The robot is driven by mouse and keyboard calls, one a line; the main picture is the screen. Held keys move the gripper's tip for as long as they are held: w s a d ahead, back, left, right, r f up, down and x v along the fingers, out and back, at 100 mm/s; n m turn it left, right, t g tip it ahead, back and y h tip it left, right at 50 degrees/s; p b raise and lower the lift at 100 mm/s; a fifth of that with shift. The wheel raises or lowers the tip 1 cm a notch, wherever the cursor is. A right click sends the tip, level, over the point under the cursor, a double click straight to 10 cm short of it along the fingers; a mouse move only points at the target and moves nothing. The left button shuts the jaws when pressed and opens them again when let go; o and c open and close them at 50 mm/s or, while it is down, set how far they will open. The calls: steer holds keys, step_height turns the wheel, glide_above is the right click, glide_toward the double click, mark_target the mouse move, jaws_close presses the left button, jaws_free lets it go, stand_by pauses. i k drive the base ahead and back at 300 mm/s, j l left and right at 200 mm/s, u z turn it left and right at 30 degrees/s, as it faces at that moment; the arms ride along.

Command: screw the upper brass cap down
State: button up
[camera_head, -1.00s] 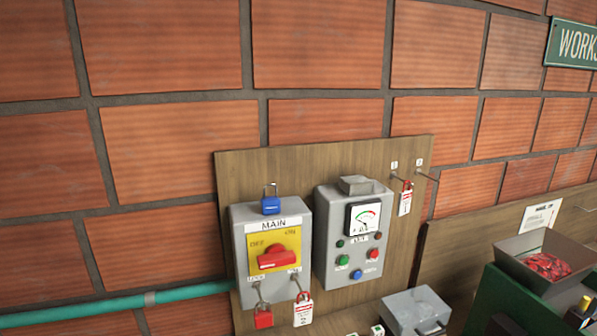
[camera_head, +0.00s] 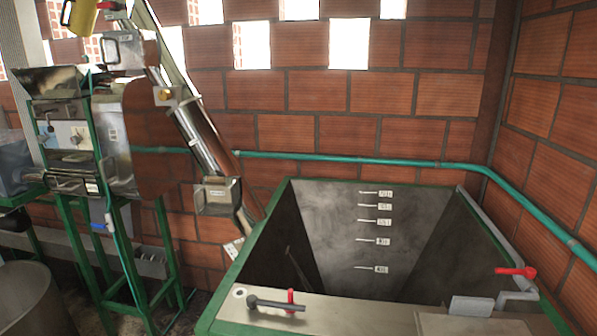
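A small brass-coloured cap (camera_head: 165,95) shows on a bracket at the upper part of the slanted elevator tube (camera_head: 195,130), left of centre. It is small in the picture, and I cannot tell how far it is screwed down. I cannot make out a second brass cap. A metal box (camera_head: 217,196) sits at the tube's lower end, beside the tank. My gripper is not in view.
A large open green-rimmed tank (camera_head: 350,235) with level marks fills the middle and right. A green-framed machine (camera_head: 90,150) stands left. A teal pipe (camera_head: 400,163) runs along the brick wall.

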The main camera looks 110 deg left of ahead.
mark_target(164, 95)
steer(key=u, duration=4.05)
